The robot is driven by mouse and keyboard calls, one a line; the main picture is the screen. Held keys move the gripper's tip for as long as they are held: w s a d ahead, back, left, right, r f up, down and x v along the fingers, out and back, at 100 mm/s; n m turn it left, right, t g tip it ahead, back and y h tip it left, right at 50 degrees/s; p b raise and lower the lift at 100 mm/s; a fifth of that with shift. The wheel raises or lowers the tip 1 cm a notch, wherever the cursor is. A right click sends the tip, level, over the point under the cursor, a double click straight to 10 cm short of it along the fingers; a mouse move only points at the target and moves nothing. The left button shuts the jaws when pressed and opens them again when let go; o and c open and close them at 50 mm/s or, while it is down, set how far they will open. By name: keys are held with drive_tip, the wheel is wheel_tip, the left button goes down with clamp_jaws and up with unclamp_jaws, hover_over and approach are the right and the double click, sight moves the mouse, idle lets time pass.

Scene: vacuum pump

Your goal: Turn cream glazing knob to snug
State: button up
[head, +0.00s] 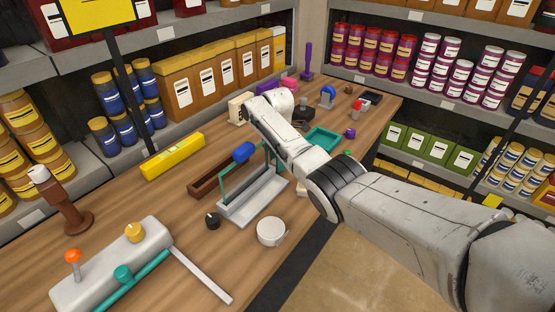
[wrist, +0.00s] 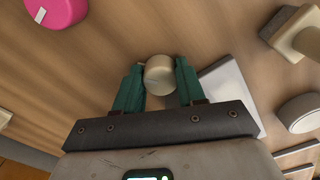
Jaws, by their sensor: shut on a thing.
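The cream knob (wrist: 159,76) shows from above in the wrist view, a round pale cap with a small tab at its upper left. My gripper (wrist: 160,68) has its two teal fingers closed on either side of the knob, shut on it. In the head view my wrist and arm reach to the far part of the wooden bench, and they hide the fingers and the knob. How far the knob is turned cannot be told.
A cream block (head: 238,107) stands left of my wrist, and a magenta object (wrist: 57,11) shows in the wrist view. A teal tray (head: 322,138) lies right of my forearm. A grey stand with a teal frame (head: 252,199) is nearer. Bench space around the yellow bar (head: 172,156) is clear.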

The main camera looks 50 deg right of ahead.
drive_tip(key=shift+m, duration=1.1)
drive_tip(key=o, duration=1.1)
drive_tip(key=shift+c, duration=0.2)
